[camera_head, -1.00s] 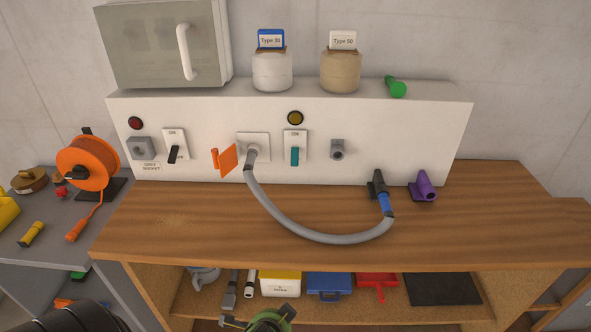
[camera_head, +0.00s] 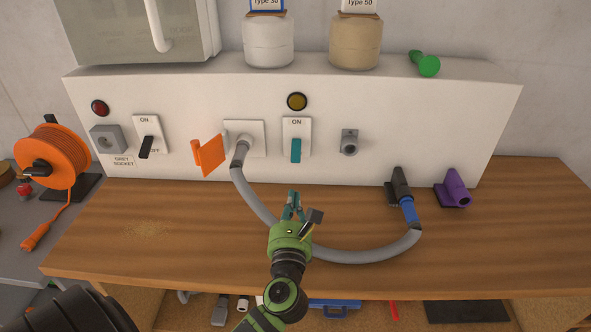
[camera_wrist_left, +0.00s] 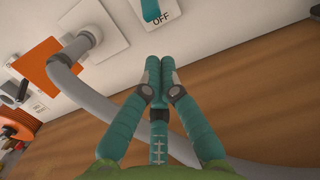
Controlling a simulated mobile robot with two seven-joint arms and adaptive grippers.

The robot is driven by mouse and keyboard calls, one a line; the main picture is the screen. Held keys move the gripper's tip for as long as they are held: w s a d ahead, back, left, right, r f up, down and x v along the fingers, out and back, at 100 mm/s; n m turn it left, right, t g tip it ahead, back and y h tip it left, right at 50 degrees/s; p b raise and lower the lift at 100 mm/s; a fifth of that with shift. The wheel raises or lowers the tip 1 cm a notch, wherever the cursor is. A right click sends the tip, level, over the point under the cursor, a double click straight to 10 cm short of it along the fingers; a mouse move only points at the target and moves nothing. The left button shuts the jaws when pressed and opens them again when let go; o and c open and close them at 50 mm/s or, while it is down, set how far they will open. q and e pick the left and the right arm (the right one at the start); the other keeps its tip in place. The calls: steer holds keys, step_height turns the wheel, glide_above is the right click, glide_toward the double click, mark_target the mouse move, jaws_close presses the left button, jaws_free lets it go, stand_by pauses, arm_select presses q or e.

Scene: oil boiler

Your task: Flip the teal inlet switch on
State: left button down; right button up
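The teal switch (camera_head: 296,150) sits on a white plate on the front of the white panel, with ON printed above it. Its lever hangs down. In the left wrist view the teal lever (camera_wrist_left: 151,9) is cut off at the top edge, just above the word OFF. My left gripper (camera_head: 293,196) is below the switch and in front of the panel, above the wooden bench, apart from the lever. In the left wrist view its two teal fingertips (camera_wrist_left: 160,64) are together with nothing between them. My right gripper is not in view.
A grey hose (camera_head: 345,255) runs from a socket left of the switch, past my left gripper, to a blue-collared connector (camera_head: 407,208). An orange flap (camera_head: 209,156) and a black switch (camera_head: 146,147) are to the left. A purple holder (camera_head: 453,190) stands right on the bench.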

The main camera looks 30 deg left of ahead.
mark_target(296, 151)
arm_select(q)
steer(key=p+x, duration=0.2)
steer(key=x, duration=0.8)
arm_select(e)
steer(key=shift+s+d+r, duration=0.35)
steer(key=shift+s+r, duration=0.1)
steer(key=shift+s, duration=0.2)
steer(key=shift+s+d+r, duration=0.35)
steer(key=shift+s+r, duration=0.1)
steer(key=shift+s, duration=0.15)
